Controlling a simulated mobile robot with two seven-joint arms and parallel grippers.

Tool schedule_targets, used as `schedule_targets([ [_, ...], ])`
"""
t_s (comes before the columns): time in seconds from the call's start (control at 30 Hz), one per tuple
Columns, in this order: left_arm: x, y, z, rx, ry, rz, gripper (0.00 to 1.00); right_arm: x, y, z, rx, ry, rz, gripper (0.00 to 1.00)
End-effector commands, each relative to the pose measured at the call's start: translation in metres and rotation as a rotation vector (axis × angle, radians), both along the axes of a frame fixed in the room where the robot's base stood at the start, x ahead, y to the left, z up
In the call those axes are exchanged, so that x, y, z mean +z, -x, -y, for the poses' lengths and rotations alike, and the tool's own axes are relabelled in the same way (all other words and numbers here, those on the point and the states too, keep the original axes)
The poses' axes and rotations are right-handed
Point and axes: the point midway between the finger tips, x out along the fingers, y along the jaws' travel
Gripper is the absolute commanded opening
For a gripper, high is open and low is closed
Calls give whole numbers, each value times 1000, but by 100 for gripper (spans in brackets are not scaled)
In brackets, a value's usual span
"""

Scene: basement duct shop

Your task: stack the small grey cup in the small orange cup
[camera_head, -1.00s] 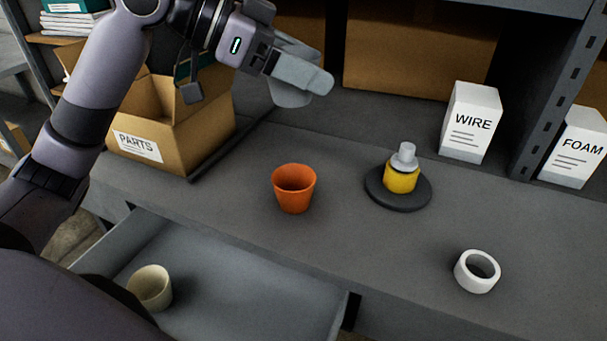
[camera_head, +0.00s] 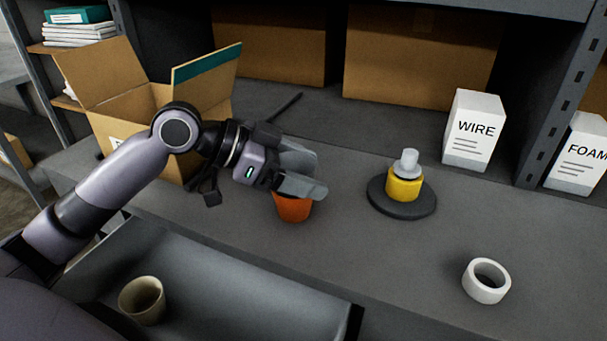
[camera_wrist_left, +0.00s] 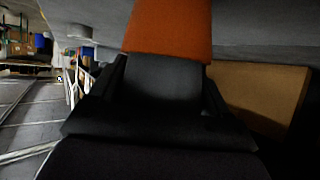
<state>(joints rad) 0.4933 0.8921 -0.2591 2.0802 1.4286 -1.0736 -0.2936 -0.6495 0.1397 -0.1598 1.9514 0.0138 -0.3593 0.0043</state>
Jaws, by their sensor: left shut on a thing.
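The small orange cup (camera_head: 293,208) stands upright on the grey bench, its upper part hidden behind my left gripper (camera_head: 300,174). It also shows at the top of the left wrist view (camera_wrist_left: 168,28). My left gripper is shut on the small grey cup, which shows as a dark grey shape (camera_wrist_left: 165,84) between the fingers in the wrist view, right against the orange cup's rim. In the head view the fingers largely hide the grey cup. I cannot tell how far it sits inside the orange cup. My right gripper is not in view.
A beige cup (camera_head: 142,300) is in the open drawer (camera_head: 225,285). A yellow cup (camera_head: 404,189) with a light grey object in it stands on a dark round base. A white tape roll (camera_head: 486,281), WIRE box (camera_head: 472,130) and open carton (camera_head: 108,72) are around.

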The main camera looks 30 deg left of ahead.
Motion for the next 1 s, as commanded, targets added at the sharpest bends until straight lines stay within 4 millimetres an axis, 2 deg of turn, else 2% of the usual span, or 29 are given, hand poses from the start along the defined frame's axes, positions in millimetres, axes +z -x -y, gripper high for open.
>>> schedule_targets([
  [0.07, -6, 0, 0, 1, 0, 0, 42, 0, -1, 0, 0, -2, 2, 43],
  [0.5, -12, 0, 0, 1, 1, 1, 42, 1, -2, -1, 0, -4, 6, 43],
  [0.53, -11, 0, 0, 1, 0, 0, 83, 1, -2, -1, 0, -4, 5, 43],
  [0.6, -11, 0, 0, 1, 0, 0, 100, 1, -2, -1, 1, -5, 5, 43],
  [0.9, -4, 0, 0, 1, 1, 3, 100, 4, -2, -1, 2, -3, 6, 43],
  [1.0, -3, 5, -9, 4, -3, 0, 100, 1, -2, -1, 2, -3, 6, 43],
])
